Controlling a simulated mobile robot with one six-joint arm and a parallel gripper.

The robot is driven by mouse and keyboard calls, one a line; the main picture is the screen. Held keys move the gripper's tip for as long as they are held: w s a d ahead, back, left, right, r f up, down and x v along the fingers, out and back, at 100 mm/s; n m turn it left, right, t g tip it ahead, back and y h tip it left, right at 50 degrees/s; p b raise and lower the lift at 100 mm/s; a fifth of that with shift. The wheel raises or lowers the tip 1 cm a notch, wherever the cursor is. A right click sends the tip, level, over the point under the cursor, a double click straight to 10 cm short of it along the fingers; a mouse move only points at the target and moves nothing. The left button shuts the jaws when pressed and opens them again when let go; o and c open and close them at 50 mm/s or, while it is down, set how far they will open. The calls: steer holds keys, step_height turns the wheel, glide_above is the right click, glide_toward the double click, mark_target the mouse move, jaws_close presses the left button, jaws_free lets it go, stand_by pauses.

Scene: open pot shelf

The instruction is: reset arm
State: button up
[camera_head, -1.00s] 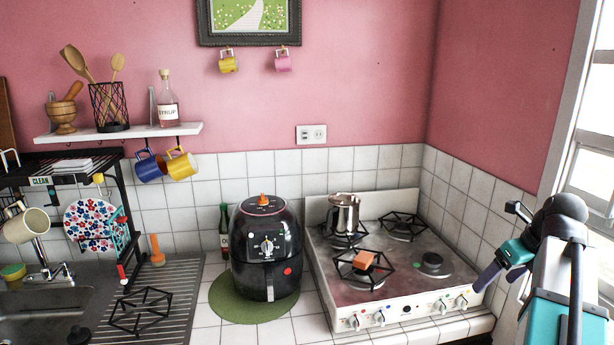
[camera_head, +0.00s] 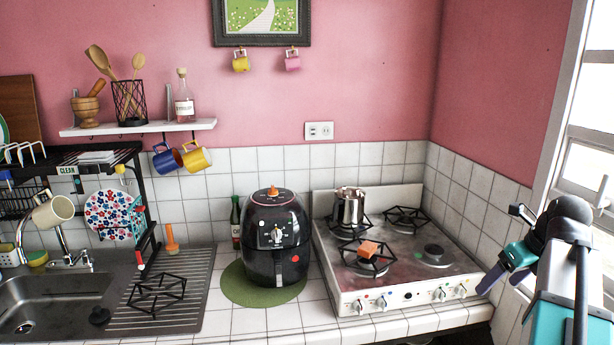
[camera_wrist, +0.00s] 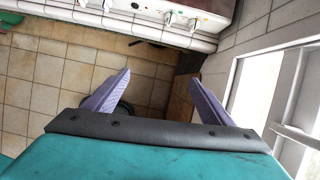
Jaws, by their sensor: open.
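My arm is at the right side of the head view, folded beside the window. My gripper (camera_head: 502,268) is in front of the right end of the stove, apart from it. In the wrist view my gripper (camera_wrist: 160,88) shows two purple fingers spread wide. It is open, with nothing between the fingers but the tiled floor below.
The white stove (camera_head: 400,262) carries a metal pot (camera_head: 349,206) and an orange block (camera_head: 368,248). A black air fryer (camera_head: 274,236) stands on a green mat (camera_head: 240,292). The sink (camera_head: 50,300) is at left. The window (camera_head: 582,150) is close beside my arm.

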steer(key=a+f+n+g+y+b, duration=0.1)
steer(key=a+f+g, duration=0.1)
steer(key=a+f, duration=0.6)
steer(key=a+f+n+g+y+b, duration=0.1)
steer(key=a+f, duration=0.3)
steer(key=f, duration=0.8)
steer(key=a+f+n+g+y+b, duration=0.1)
steer(key=a+f+g, duration=0.1)
steer(key=a+f, duration=0.6)
steer(key=s+a+f+n+g+b, duration=0.1)
steer(key=s+a+f+n+g, duration=0.25)
steer(key=f, duration=0.55)
steer(key=s+a+f+n+h, duration=0.15)
steer(key=s+a+f, duration=0.25)
steer(key=s+f, duration=0.4)
steer(key=s+a+f+n+g+b, duration=0.1)
steer(key=s+a+f+n, duration=0.25)
steer(key=f, duration=0.65)
steer(key=s+f+n+h, duration=0.1)
steer(key=s+f+n, duration=0.5)
steer(key=n, duration=0.5)
steer(key=s+f+n+h+b, duration=0.1)
steer(key=s+f+n, duration=0.5)
steer(key=n, duration=0.5)
steer(key=shift+s+a+g, duration=0.15)
steer(key=shift+s+g, duration=0.2)
steer(key=shift+s, duration=0.7)
